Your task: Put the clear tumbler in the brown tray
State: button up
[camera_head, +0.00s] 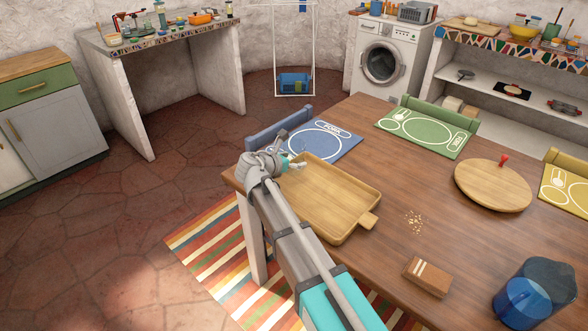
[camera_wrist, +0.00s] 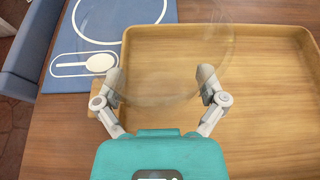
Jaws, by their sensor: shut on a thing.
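The clear tumbler (camera_wrist: 175,60) shows in the wrist view as a faint transparent round outline between my fingers. My gripper (camera_wrist: 160,84) is shut on it, with a finger on each side. The brown tray (camera_head: 330,198) is an empty wooden tray with a handle, lying on the table; it also shows in the wrist view (camera_wrist: 270,85). The tumbler overlaps the tray's left part and rim in the wrist view; its height above the tray is hard to tell. In the head view my gripper (camera_head: 293,163) is at the tray's far left corner, and the tumbler is hardly discernible.
A blue placemat (camera_head: 335,138) lies beyond the tray, with a green placemat (camera_head: 425,128) farther right. A round wooden board (camera_head: 492,185), crumbs (camera_head: 414,221), a brown block (camera_head: 427,277) and a blue transparent vessel (camera_head: 525,302) are on the table (camera_head: 385,165).

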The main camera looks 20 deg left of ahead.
jog(key=shift+w+a+f+b, duration=0.15)
jog(key=shift+w+f+b, duration=0.35)
jog(key=shift+f+b, duration=0.3)
jog(key=shift+s+f+b, duration=0.1)
jog(key=shift+f+b, duration=1.1)
jog(key=shift+f, duration=0.05)
jog(key=o, duration=1)
jog(key=shift+f, duration=0.1)
jog(key=shift+r, duration=0.2)
jog(key=shift+s+a+r+p, duration=0.25)
jog(key=shift+s+p, duration=0.1)
jog(key=shift+s, duration=0.25)
jog(key=p+v, duration=0.3)
jog(key=v, duration=0.5)
jog(key=shift+s+r, duration=0.2)
jog(key=shift+s, duration=0.15)
jog(key=shift+p+v, duration=0.5)
jog(key=shift+v, duration=0.4)
